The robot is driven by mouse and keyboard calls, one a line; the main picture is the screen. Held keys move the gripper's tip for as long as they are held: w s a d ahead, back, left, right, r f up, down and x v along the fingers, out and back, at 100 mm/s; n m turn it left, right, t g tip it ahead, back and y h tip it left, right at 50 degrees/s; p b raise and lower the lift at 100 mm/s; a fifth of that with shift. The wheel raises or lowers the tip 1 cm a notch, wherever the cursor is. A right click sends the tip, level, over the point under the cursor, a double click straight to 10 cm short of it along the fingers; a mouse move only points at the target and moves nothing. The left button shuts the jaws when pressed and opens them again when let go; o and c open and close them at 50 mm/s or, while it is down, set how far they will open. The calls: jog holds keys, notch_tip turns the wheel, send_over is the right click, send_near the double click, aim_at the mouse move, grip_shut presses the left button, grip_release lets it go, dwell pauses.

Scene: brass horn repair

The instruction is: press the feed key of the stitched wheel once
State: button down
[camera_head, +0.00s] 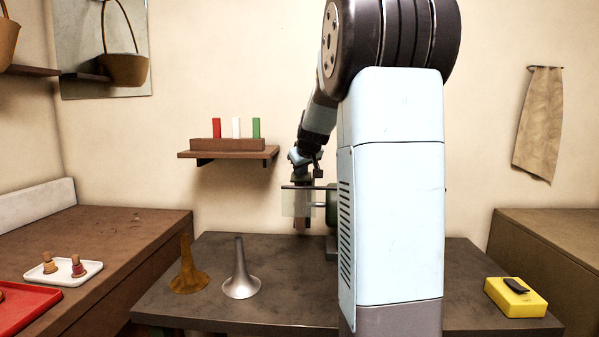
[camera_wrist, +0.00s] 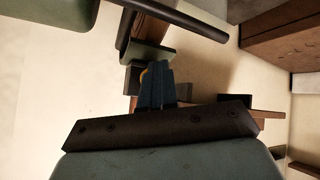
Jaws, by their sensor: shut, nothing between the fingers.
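The dark green machine (camera_head: 331,214) stands at the back of the bench, partly hidden behind my arm. A clear guard plate (camera_head: 290,203) is at its left, with a brownish upright part (camera_head: 300,224) by it that may be the stitched wheel. I cannot make out a feed key for certain. My gripper (camera_head: 302,180) is at the top of the guard, pointing down; I cannot tell whether it touches anything. In the wrist view my gripper (camera_wrist: 156,70) is shut and empty, with its blue fingers close to a dark green bracket (camera_wrist: 152,52).
A brown horn bell (camera_head: 187,271) and a silver one (camera_head: 240,274) stand on the dark bench (camera_head: 200,313). A yellow box with a black lever (camera_head: 514,303) is at the bench's right. A wall shelf (camera_head: 228,154) holds red, white and green blocks. The bench front left is clear.

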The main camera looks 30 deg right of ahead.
jog(key=shift+s, duration=0.15)
jog(key=shift+s+a, duration=0.6)
jog(key=shift+s, duration=0.05)
jog(key=shift+s, duration=0.1)
jog(key=shift+s+a, duration=0.7)
jog(key=shift+s, duration=0.3)
jog(key=shift+s+a, duration=0.7)
jog(key=shift+s, duration=0.3)
